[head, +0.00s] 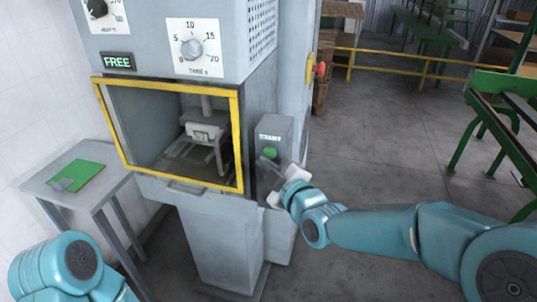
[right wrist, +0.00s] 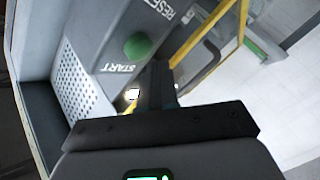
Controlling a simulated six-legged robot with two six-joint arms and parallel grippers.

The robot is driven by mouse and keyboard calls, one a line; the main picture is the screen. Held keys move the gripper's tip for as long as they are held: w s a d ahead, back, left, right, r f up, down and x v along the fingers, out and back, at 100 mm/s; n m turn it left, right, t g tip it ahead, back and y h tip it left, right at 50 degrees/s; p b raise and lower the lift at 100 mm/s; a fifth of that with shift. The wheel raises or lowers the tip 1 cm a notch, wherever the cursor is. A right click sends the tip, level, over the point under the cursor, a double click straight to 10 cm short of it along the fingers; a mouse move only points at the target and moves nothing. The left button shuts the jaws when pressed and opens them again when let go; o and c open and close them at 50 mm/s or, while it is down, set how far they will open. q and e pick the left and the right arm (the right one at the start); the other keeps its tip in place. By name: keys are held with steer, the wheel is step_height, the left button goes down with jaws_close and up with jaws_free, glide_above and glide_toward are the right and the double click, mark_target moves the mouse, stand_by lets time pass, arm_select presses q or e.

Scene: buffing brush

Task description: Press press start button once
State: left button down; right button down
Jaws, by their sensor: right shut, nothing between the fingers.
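The grey press (head: 190,215) stands in front of me with a yellow-framed window. On its right side is a control box (head: 283,128) marked START, with a round green start button (head: 270,152). In the right wrist view the green button (right wrist: 138,46) shows above the START label, beyond the fingers. My right gripper (head: 265,170) is shut and empty, just below and in front of the button; it also shows in the right wrist view (right wrist: 158,80). I cannot tell if it touches the button. My left arm shows at lower left, but its gripper is out of view.
A lit FREE sign (head: 118,61) and a dial (head: 192,48) are on the press front. A small grey table (head: 110,188) with a green sheet (head: 78,175) stands at left. A yellow rail (head: 400,55) and green frames are at right. The floor between is clear.

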stand_by(0.7)
steer(key=shift+w+d+b, duration=0.15)
steer(key=shift+w+b, duration=0.25)
steer(key=shift+b, duration=0.05)
